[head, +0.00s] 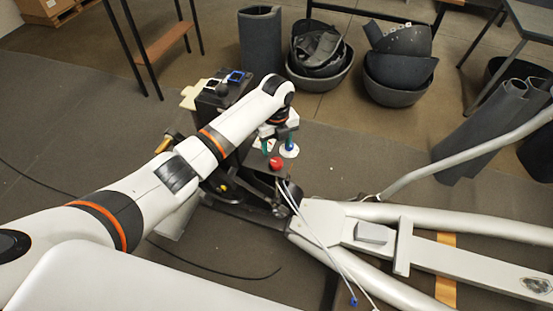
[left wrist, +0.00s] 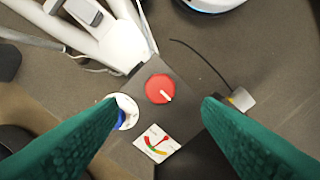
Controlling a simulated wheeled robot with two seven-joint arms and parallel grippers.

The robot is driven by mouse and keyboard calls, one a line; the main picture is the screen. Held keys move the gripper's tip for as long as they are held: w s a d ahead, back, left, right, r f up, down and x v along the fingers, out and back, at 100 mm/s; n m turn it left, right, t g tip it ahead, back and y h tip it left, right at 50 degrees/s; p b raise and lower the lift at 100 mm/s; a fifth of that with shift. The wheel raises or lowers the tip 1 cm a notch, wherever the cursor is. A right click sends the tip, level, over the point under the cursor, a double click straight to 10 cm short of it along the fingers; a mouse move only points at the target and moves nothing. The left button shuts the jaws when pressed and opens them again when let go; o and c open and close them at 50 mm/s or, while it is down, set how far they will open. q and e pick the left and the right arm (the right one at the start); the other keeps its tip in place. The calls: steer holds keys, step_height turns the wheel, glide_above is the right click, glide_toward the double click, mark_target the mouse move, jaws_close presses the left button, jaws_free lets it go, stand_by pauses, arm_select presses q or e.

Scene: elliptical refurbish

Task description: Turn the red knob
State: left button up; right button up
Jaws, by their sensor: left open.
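The red knob (left wrist: 160,89) is round with a pale pointer and sits on a dark plate. In the left wrist view it lies between and beyond the two green fingers of my left gripper (left wrist: 158,106), which is open and not touching it. In the head view the knob (head: 275,163) shows just below my left gripper (head: 279,146), which points down over the plate. A white dial label (left wrist: 155,143) with coloured marks lies beside the knob. My right gripper is not in view.
The plate belongs to an elliptical machine with grey frame tubes (head: 455,222) reaching right. A round white piece with a blue part (left wrist: 124,112) is close to the knob. Loose cables (head: 325,250) hang in front. Baskets of dark material (head: 320,75) stand behind.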

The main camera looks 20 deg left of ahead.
mark_target(276, 162)
arm_select(q)
step_height(276, 162, down, 8)
steer(key=shift+r+b, duration=0.15)
steer(key=shift+b, duration=0.25)
steer(key=shift+c, duration=0.6)
steer(key=c, duration=0.9)
